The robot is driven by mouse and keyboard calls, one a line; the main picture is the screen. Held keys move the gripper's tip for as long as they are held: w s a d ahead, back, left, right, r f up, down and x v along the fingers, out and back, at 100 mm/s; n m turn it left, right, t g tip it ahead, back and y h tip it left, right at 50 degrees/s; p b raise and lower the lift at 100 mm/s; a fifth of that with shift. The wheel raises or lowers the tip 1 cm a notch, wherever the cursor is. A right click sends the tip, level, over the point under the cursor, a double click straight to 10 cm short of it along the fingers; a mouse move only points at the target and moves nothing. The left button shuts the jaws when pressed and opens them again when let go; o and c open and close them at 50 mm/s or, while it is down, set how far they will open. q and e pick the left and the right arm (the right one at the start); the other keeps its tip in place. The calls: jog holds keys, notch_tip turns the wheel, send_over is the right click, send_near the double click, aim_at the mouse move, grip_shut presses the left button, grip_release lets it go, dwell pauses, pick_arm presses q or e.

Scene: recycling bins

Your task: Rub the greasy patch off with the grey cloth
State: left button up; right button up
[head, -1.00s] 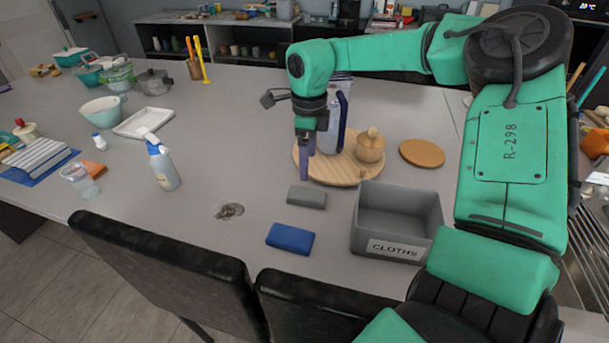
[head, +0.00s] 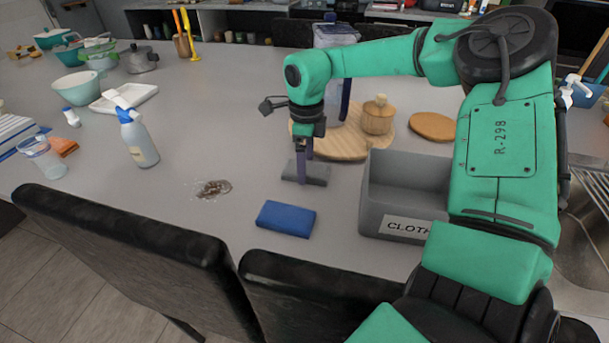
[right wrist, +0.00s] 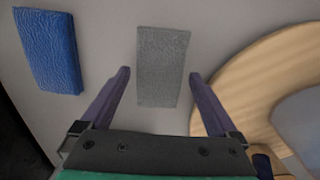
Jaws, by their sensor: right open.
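The grey cloth (head: 318,174) is a flat folded block on the counter, and it also shows in the right wrist view (right wrist: 162,66). My right gripper (head: 303,178) is open and low over the grey cloth. In the right wrist view its two fingers (right wrist: 158,80) stand on either side of the cloth's near part, with gaps on both sides. The greasy patch (head: 213,189) is a dark brown smear on the counter, left of the grey cloth. My left gripper is not in view.
A blue cloth (head: 286,219) lies in front of the grey one. The grey bin labelled CLOTHS (head: 368,208) stands to the right. A round wooden board (head: 338,147) is behind. A spray bottle (head: 137,136) stands left of the patch. Black chairs (head: 130,255) line the front edge.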

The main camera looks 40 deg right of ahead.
jog(key=shift+r, duration=0.1)
jog(key=c, duration=1.3)
jog(key=shift+r+p, duration=2.05)
jog(key=shift+r, duration=0.9)
jog(key=shift+c, duration=0.2)
